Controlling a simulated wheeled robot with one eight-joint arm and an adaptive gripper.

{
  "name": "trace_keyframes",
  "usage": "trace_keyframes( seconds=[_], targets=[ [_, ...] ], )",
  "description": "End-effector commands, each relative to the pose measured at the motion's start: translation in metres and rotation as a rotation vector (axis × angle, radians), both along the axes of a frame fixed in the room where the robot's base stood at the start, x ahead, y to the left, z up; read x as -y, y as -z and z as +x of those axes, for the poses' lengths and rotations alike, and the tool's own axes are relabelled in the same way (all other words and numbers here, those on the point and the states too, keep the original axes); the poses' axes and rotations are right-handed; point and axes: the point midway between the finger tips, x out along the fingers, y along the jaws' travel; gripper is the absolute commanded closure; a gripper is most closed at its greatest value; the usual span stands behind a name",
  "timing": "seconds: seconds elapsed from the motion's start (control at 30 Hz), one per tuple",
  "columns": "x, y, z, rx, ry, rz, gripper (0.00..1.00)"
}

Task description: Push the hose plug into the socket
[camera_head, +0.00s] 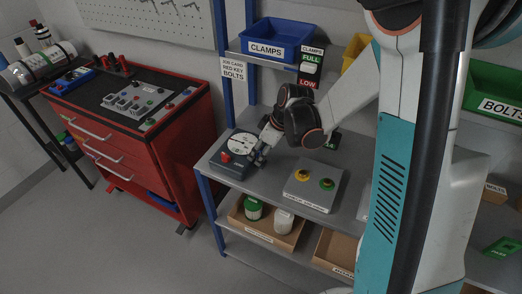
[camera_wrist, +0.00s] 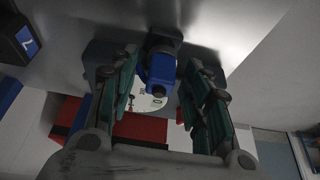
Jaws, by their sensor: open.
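A dark grey box with a white dial and a red knob (camera_head: 231,153) stands on the left end of the grey shelf. My gripper (camera_head: 262,152) reaches down to the right side of this box. In the wrist view my gripper (camera_wrist: 163,60) is open. A blue block-like piece with a dark round top, which looks like the hose plug (camera_wrist: 162,72), lies between the fingers, with gaps visible on both sides. Part of the white dial (camera_wrist: 150,102) shows beneath it. I cannot make out the socket, or whether the plug is seated.
A grey panel with yellow and green buttons (camera_head: 312,187) stands right of the box on the shelf (camera_head: 270,180). A blue CLAMPS bin (camera_head: 283,40) is above. A red tool cabinet (camera_head: 150,160) stands left. Cardboard trays (camera_head: 268,232) sit below. Shelf surface between box and panel is clear.

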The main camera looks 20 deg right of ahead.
Motion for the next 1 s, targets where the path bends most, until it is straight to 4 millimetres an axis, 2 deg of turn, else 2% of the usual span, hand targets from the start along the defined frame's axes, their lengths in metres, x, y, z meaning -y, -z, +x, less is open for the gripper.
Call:
trace_keyframes(
  seconds=[0.13,0.27,0.7,1.0],
  targets=[
    [0.001,-0.003,-0.001,0.000,0.000,0.000,0.56],
    [0.004,-0.014,-0.004,0.000,0.001,0.000,0.56],
    [0.025,-0.084,-0.025,0.000,0.001,0.000,0.56],
    [0.032,-0.109,-0.032,0.000,0.001,0.000,0.56]
  ],
)
